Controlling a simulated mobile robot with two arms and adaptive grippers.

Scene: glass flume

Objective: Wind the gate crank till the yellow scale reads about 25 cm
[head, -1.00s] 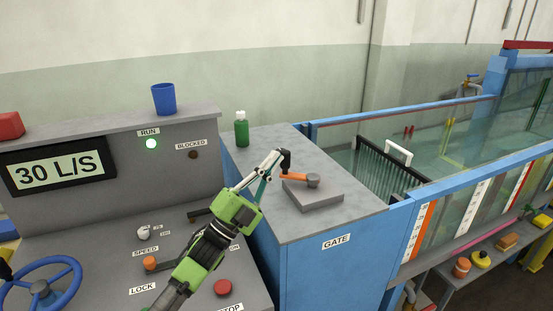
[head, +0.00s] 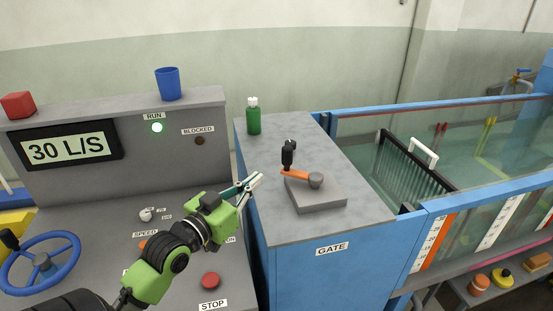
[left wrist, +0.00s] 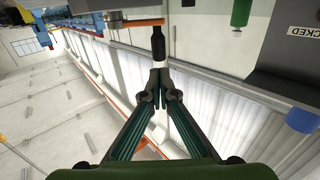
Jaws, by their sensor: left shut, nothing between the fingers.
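The gate crank has an orange arm (head: 298,175) and an upright black handle (head: 288,155) at its left end. It sits on a grey block (head: 318,197) on top of the cabinet labelled GATE. My left gripper (head: 259,180) is shut and empty, left of the handle with a gap between. In the left wrist view the shut fingertips (left wrist: 160,75) point toward the handle (left wrist: 158,44), and the orange arm (left wrist: 135,23) shows beside it. Along the flume glass are an orange scale (head: 432,242) and a white scale (head: 497,222); no plainly yellow scale or reading can be made out. My right gripper is out of view.
A green bottle (head: 253,117) stands at the cabinet's back left corner. The control console (head: 180,165) at left carries a 30 L/S display, a blue cup (head: 168,84), a blue handwheel (head: 42,263) and a red stop button (head: 211,280). The cabinet top (head: 290,228) is otherwise clear.

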